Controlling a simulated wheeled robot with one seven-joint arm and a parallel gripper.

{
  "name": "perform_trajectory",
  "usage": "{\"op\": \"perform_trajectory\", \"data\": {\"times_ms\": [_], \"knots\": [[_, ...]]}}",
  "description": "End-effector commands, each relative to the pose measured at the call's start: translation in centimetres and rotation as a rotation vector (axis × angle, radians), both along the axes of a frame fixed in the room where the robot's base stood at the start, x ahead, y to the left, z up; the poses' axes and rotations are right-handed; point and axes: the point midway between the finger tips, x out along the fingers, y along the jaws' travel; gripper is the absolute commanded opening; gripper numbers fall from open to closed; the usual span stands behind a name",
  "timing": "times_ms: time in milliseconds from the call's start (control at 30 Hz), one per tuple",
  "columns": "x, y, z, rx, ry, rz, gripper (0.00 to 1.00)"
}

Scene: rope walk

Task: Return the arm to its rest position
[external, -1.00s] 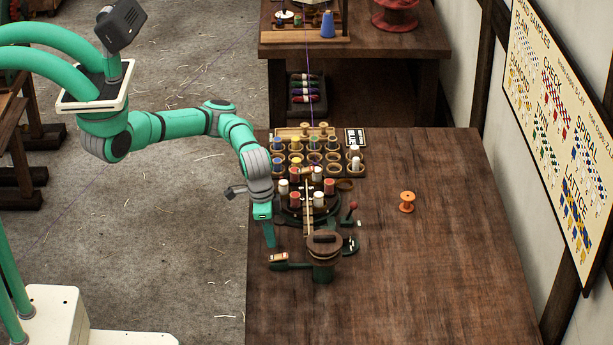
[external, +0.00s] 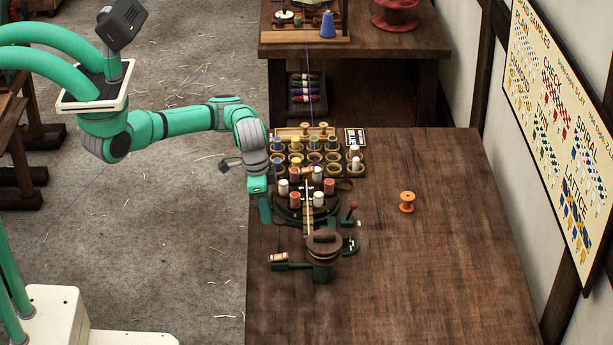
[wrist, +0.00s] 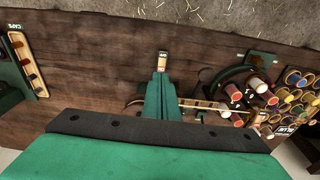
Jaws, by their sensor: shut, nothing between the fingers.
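My green arm reaches in from the left in the external view. My gripper (external: 265,220) points down near the table's left edge, beside the round braiding machine (external: 322,246) with its red and white bobbins. Its fingers are shut with nothing between them. In the wrist view the shut green fingers (wrist: 160,85) stand out past my gripper's body, over the wooden table. A small labelled block (wrist: 162,60) shows just beyond the fingertips there; I cannot tell the gap between them.
A rack of coloured spools (external: 312,156) stands behind the machine. An orange spool (external: 407,202) stands alone on the wooden table (external: 440,270), whose right part is otherwise clear. A red-knobbed lever (external: 353,207) rises by the machine. A caps tray (wrist: 28,62) shows in the wrist view.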

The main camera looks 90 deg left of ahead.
Motion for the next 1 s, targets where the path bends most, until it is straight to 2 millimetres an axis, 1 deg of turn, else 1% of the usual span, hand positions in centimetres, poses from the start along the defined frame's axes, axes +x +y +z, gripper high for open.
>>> {"op": "perform_trajectory", "data": {"times_ms": [233,267,333,367,467,500,567,600,700,800,900,1000], "knots": [[0.0,-0.3,-0.1,-0.01,-0.002,-0.004,0.0],[0.0,-0.6,-0.1,-0.02,-0.003,-0.007,0.0],[0.1,-1.9,-0.2,-0.065,-0.012,-0.023,0.0],[0.2,-2.7,-0.2,-0.094,-0.018,-0.032,0.0],[0.5,-6.2,-0.1,-0.221,-0.047,-0.072,0.0],[0.6,-7.9,0.0,-0.282,-0.061,-0.089,0.0],[0.9,-10.3,0.4,-0.374,-0.088,-0.112,0.0],[1.0,-11.7,0.8,-0.435,-0.107,-0.123,0.0],[1.4,-15.1,1.9,-0.58,-0.154,-0.147,0.0],[1.7,-17.9,3.2,-0.718,-0.207,-0.16,0.0],[2.2,-20.0,4.6,-0.845,-0.264,-0.157,0.0],[2.7,-21.6,5.9,-0.964,-0.324,-0.143,0.0]]}}
